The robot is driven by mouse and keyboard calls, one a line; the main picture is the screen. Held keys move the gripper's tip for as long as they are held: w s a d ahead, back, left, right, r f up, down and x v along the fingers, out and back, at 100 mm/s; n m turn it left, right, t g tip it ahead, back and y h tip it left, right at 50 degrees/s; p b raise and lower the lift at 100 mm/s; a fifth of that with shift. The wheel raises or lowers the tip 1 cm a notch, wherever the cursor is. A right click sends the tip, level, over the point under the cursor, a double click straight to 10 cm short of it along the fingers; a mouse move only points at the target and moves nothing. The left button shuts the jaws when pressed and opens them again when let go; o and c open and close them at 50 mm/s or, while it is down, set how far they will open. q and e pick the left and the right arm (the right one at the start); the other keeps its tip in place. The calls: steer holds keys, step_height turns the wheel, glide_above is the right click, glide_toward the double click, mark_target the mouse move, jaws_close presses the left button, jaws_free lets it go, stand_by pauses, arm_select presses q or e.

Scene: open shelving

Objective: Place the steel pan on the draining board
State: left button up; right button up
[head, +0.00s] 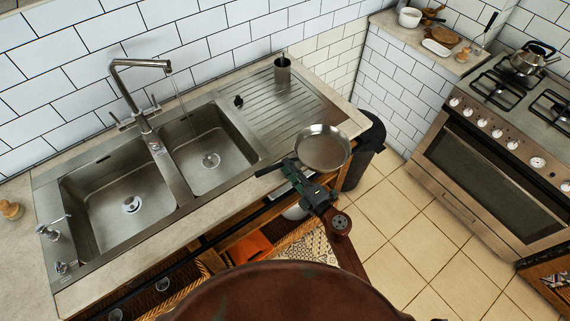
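The steel pan (323,148) is a round shallow pan with a dark handle pointing left. It is at the front right end of the counter, overlapping the near edge of the draining board in the picture. Its height above the counter is hard to judge. The draining board (292,112) is the ribbed steel surface right of the sink basins. My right gripper (293,168) reaches up from below and is closed around the pan's handle; its fingertips are partly hidden. My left gripper is not in view.
A dark cup (282,73) stands at the back of the draining board, and a small black item (238,101) lies at its left. The tap (142,85) rises behind two basins. A dark bin (366,145) stands off the counter's right end. Most of the board is bare.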

steer(key=v, duration=0.9)
steer(key=shift+s+d, duration=0.2)
steer(key=shift+s, duration=0.05)
